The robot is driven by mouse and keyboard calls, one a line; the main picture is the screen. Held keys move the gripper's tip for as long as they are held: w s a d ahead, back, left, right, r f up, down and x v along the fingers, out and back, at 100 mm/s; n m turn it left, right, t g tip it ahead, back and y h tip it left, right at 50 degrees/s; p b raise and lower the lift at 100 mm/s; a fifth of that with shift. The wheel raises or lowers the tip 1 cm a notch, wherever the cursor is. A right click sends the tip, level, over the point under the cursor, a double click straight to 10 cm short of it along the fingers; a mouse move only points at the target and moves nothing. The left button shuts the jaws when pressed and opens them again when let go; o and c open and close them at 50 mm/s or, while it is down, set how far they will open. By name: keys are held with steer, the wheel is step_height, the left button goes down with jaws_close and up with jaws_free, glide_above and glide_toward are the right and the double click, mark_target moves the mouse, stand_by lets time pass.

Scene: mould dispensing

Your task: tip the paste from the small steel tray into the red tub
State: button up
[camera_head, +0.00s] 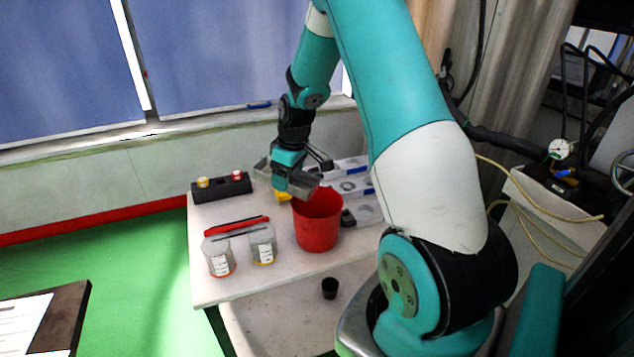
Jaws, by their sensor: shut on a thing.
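The red tub (317,232) stands upright on the white table, right of its middle. My gripper (291,171) is above the table, just behind and left of the tub's mouth. It is shut on the small steel tray (301,184), a grey tray whose right end is close to the tub's back left rim. The tray looks somewhat tilted, but its exact angle is hard to tell. My gripper covers part of it. I cannot make out paste in the tray, and the inside of the tub shows only in part.
Two clear beakers (219,257) (262,245) stand left of the tub, with a red-and-black tool (236,227) behind them. A black block (221,187) with yellow and red knobs is at the back left. A small black cup (329,288) sits on the lower shelf.

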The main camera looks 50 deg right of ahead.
steer(key=shift+w+a+f+g+p, duration=0.1)
steer(key=shift+w+f+g+p, duration=0.25)
steer(key=shift+g, duration=0.55)
steer(key=shift+f+h, duration=0.15)
steer(key=shift+h, duration=0.15)
step_height(320, 180, up, 4)
steer(key=p, duration=0.3)
